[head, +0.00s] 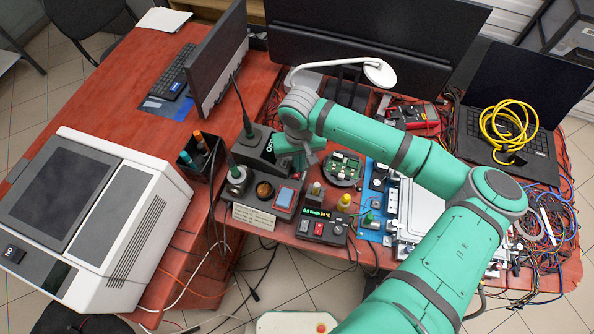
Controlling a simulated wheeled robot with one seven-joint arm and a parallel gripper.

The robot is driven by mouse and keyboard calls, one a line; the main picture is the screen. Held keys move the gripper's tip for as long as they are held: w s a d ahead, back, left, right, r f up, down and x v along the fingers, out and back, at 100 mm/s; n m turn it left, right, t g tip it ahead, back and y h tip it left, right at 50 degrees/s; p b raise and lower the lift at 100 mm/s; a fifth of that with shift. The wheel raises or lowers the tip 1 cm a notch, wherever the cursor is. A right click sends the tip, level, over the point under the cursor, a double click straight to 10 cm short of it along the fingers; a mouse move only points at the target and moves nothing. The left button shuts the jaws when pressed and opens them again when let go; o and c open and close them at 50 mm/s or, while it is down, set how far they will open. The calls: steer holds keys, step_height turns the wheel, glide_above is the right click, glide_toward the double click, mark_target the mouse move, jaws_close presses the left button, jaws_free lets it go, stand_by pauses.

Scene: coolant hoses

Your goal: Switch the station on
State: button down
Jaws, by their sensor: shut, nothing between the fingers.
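A small black station box (323,222) stands near the front edge of the red table. Its lit display seems to read a flow of 0.0 and 24 degrees. A red button or switch (319,228) and a lighter one beside it sit on its front. A grey fitting (316,190) and a yellow fitting (343,202) stand at its back. Whether the red control is pressed is too small to tell. My gripper (308,160) is shut and empty, above the table behind the box and apart from it. The arm partly hides its fingers.
A soldering iron stand (238,180) with a blue pad is left of the box. A white card (254,217) leans before it. A round circuit board (343,168) and blue mat (372,225) lie near. Tangled cables (545,225) cover the right. A grey machine (90,220) stands left.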

steer(key=shift+f, duration=0.2)
step_height(320, 180, up, 7)
stand_by(1.1)
stand_by(0.5)
